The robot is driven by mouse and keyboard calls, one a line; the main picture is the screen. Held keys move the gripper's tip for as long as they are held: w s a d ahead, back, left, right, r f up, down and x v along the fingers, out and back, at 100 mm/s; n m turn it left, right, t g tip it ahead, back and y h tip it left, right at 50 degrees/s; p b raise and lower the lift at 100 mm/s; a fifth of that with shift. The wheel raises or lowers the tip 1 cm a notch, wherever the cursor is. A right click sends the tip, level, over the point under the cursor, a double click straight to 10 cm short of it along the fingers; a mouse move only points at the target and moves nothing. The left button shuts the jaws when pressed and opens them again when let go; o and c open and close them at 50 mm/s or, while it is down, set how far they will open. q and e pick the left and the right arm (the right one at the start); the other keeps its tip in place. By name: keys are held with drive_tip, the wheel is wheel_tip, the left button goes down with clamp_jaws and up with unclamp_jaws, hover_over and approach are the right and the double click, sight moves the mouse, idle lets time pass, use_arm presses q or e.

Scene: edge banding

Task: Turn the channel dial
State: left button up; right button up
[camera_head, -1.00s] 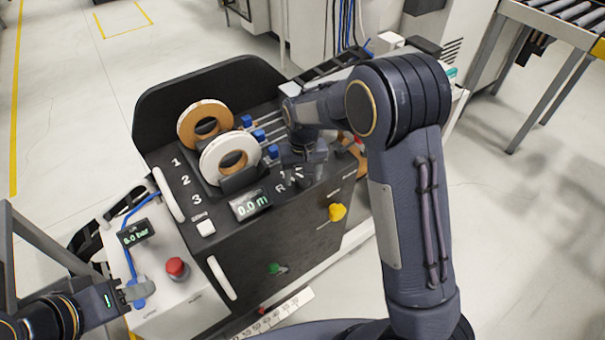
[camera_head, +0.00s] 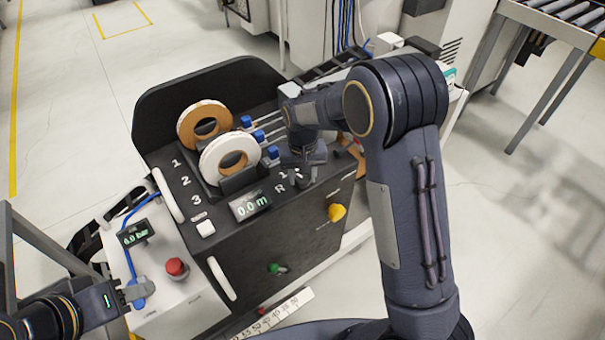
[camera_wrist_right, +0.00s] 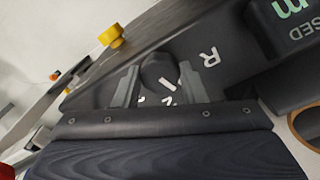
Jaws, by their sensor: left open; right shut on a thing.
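The black round channel dial (camera_wrist_right: 155,67) shows in the right wrist view on the dark panel, with a white R and other white marks around it. My right gripper (camera_wrist_right: 157,88) has one finger on each side of the dial and is shut on it. In the head view my right gripper (camera_head: 304,172) is down at the panel beside the printed R and covers most of the dial. The dial's exact pointing direction is hard to read. My left gripper (camera_head: 138,292) is open, low at the left by the white box.
A brown reel (camera_head: 188,128) and a white reel (camera_head: 212,165) stand left of the dial, with blue-ended rods beside them. A display (camera_head: 250,204) reads 0.0 m. A yellow knob (camera_head: 337,212), a green knob (camera_head: 277,268) and a red button (camera_head: 177,268) stick out nearby.

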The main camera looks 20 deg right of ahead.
drive_tip(key=m+p, duration=0.1)
drive_tip(key=m, duration=0.3)
drive_tip(key=m+p, duration=0.1)
drive_tip(key=m, duration=0.3)
drive_tip(key=shift+r+m, duration=0.1)
drive_tip(key=shift+m, duration=0.3)
drive_tip(key=m+p, duration=0.1)
drive_tip(key=m, duration=0.3)
drive_tip(key=shift+m+p, duration=0.9)
drive_tip(key=shift+m, duration=1.2)
drive_tip(key=o, duration=1)
